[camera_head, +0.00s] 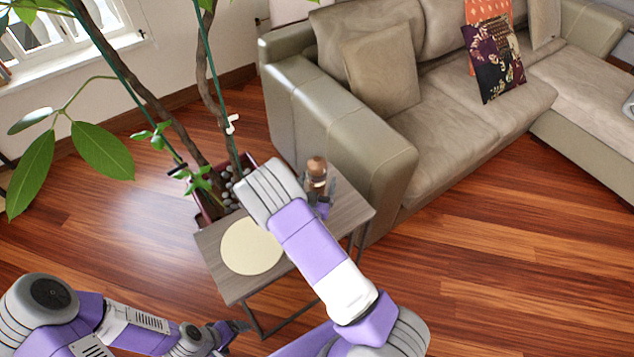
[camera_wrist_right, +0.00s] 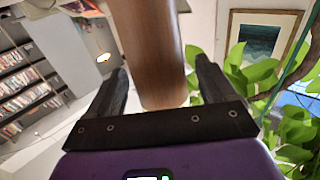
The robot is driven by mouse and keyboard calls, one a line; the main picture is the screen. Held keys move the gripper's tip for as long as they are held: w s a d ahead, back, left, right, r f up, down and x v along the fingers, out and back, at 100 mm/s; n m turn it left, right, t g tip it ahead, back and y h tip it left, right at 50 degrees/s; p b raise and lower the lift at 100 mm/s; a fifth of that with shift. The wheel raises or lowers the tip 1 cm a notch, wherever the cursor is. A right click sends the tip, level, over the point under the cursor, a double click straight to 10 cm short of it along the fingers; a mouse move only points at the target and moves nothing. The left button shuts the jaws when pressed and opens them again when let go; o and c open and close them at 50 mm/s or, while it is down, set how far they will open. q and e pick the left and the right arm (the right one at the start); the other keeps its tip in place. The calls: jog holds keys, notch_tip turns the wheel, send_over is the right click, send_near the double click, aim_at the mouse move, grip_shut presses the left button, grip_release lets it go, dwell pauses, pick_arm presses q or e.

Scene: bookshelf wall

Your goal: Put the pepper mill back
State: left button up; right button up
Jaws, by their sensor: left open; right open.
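The pepper mill (camera_head: 317,172) has a brown rounded top and stands upright on the small side table (camera_head: 228,285), at its far right part. My right arm reaches over the table, and its gripper (camera_head: 322,207) is low beside the mill, partly hidden by my own wrist. In the right wrist view, the mill's brown wooden body (camera_wrist_right: 152,50) rises between the two dark, spread fingers of my right gripper (camera_wrist_right: 160,85), with a gap visible at the right finger. My left gripper (camera_head: 238,328) is open and empty, low at the front left of the table.
A round cream mat (camera_head: 252,247) lies on the table, left of my right forearm. A potted plant (camera_head: 205,200) stands close behind the table. A beige sofa (camera_head: 345,130) stands close on the right. The wooden floor (camera_head: 480,290) is clear at the lower right.

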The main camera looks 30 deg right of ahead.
jog(key=v, duration=1.1)
jog(key=shift+s+a+p, duration=0.3)
